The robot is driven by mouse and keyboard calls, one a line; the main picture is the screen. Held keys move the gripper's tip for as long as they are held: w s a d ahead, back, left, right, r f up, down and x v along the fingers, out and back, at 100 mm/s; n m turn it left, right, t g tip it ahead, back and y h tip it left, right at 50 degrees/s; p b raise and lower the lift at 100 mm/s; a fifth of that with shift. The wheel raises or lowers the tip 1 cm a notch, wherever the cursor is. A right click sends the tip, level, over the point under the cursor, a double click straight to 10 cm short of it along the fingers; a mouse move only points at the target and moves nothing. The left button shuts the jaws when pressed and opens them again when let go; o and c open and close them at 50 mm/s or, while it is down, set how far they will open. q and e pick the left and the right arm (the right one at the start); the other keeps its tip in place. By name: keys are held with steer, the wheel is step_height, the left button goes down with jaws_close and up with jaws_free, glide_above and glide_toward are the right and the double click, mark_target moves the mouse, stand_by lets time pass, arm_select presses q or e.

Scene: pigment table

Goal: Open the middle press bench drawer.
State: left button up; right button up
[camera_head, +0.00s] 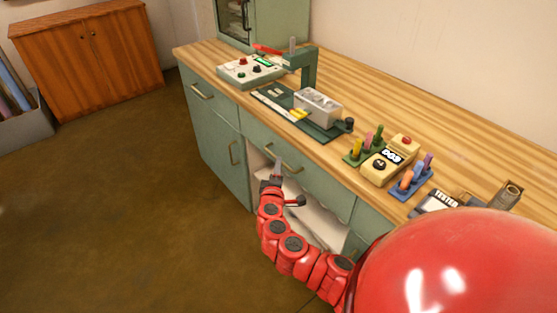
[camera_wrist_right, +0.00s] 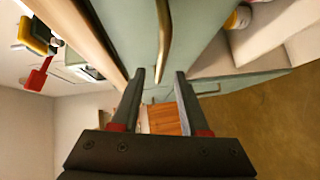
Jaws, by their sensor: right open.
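The middle drawer (camera_head: 322,185) is a green front under the wooden bench top, and it looks flush with the bench. Its brass bar handle (camera_head: 284,160) also shows in the right wrist view (camera_wrist_right: 164,38). My right gripper (camera_head: 278,168) is at the left part of this handle in the head view. In the right wrist view its two fingers (camera_wrist_right: 160,74) are apart, with the near end of the handle in line between the fingertips. Nothing is gripped, and I cannot tell whether a finger touches the handle. My left gripper is not in view.
Below the drawer is an open white compartment (camera_head: 312,218). The bench top holds a press (camera_head: 306,68), a control box (camera_head: 250,70) and a yellow device (camera_head: 390,158). The floor in front is clear.

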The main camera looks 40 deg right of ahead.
steer(key=shift+x, duration=2.55)
jaws_close()
